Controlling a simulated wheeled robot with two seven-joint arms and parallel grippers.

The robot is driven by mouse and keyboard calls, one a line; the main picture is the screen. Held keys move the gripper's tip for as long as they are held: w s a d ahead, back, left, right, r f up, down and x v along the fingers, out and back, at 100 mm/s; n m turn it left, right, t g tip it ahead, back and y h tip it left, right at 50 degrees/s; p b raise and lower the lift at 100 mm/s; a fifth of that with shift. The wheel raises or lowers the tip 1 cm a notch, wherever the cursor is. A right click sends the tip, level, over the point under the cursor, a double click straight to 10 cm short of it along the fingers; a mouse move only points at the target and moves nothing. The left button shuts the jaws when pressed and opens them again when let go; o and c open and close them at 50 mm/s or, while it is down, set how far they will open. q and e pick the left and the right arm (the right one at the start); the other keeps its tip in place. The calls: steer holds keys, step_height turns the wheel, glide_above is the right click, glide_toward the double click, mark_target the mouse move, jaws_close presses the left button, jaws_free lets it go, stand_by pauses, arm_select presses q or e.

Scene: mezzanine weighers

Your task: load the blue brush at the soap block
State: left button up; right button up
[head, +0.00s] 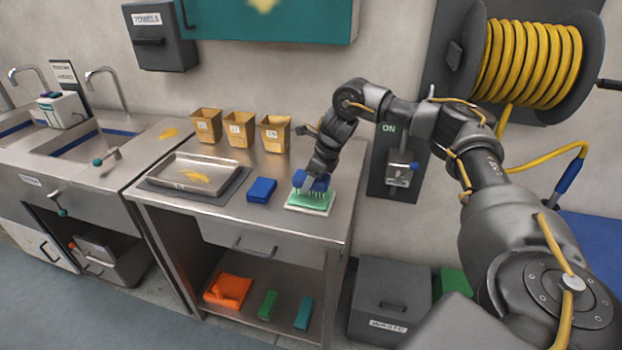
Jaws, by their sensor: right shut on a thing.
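My right gripper (318,170) reaches down over the right part of the steel bench and is shut on the blue brush (322,184). The brush is held with its bristles downward, right at the green soap block (318,201). The bristles look to meet the top of the soap, but I cannot tell how firmly. The soap block lies on a pale dish (292,207) near the bench's right edge. The gripper's fingertips are partly hidden by the brush and wrist. My left gripper is out of view.
A blue block (262,190) lies just left of the soap. A metal tray (226,168) with a yellow smear stands further left. Three tan bins (240,128) line the bench's back. A grey switch box (403,165) hangs on the wall to the right.

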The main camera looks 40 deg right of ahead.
mark_target(304, 175)
steer(key=shift+r+p, duration=2.05)
steer(key=shift+r, duration=0.7)
steer(key=shift+f, duration=0.1)
steer(key=shift+s+a+n, duration=0.1)
steer(key=shift+a+n, duration=0.15)
steer(key=shift+n, duration=0.35)
steer(key=s+a+n+g, duration=0.2)
steer(key=s+a+n, duration=0.3)
steer(key=a+n, duration=0.1)
steer(key=s+a+n+g, duration=0.2)
steer(key=s+a+n, duration=0.2)
steer(key=a, duration=0.5)
steer(key=s+a+n+g+y, duration=0.1)
steer(key=s+a+n+g, duration=0.1)
steer(key=s+a+n, duration=0.3)
steer(key=a+n, duration=0.3)
steer(key=shift+s+f, duration=0.2)
steer(key=shift+s, duration=0.15)
